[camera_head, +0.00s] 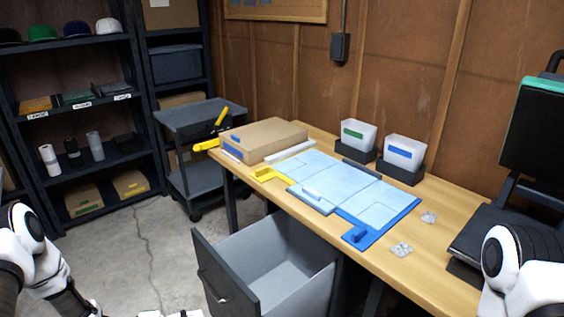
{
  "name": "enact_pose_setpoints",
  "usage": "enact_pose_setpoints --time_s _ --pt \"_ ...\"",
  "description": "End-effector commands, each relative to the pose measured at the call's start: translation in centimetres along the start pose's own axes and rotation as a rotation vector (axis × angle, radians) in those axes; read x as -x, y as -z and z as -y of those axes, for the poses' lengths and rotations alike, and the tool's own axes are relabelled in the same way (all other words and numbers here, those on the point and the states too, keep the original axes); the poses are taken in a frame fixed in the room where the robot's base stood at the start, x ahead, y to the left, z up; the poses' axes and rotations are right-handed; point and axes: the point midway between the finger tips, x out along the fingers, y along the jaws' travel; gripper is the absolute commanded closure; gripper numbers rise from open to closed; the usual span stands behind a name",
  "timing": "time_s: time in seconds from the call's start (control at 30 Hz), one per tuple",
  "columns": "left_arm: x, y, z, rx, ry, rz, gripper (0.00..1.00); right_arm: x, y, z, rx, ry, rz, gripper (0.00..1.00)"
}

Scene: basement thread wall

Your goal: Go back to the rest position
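My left arm shows at the lower left corner, with white and black links bent downward over the floor. My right arm shows at the lower right corner, in front of the desk's right end. Neither gripper can be made out; both arms run out of the picture at the bottom. A small white piece at the bottom edge, left of the drawer, is too cut off to identify. No object is seen in either arm's hold.
A wooden desk (440,258) carries a blue mat (374,217), a cardboard box (262,139), two bins (358,133) (404,152) and a dark machine (530,130). A grey drawer (275,262) stands open in front. Left are a cart (202,116) and shelves (75,103).

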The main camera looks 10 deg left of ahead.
Motion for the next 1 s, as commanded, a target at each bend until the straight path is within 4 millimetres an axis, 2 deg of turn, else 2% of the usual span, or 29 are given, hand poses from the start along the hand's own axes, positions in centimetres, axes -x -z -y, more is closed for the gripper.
enact_pose_setpoints --time_s 0.03,0.1,0.17,0.2,0.27,0.3,0.37,0.43,0.5,0.6,0.73,1.0 --pt "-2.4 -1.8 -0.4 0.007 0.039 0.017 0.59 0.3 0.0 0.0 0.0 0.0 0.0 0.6" --pt "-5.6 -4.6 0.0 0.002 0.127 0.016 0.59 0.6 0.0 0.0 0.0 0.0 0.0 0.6" --pt "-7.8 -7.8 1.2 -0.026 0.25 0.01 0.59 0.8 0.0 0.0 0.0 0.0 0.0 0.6" --pt "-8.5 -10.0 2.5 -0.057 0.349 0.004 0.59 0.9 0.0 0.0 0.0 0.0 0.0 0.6" --pt "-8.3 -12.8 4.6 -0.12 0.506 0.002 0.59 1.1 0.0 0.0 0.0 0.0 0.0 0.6" --pt "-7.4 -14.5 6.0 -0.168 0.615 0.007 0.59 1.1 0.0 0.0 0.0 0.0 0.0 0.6" --pt "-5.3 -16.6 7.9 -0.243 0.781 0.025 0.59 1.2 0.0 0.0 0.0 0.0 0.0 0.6" --pt "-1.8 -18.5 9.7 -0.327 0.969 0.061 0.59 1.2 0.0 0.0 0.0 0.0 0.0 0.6" --pt "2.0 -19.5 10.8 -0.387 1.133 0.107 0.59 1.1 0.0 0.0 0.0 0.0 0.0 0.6" --pt "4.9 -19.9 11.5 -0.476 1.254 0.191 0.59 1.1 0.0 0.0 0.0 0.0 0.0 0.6" --pt "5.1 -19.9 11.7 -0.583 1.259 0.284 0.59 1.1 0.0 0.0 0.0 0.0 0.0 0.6" --pt "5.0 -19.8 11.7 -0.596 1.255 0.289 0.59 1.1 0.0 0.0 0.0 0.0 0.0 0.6"
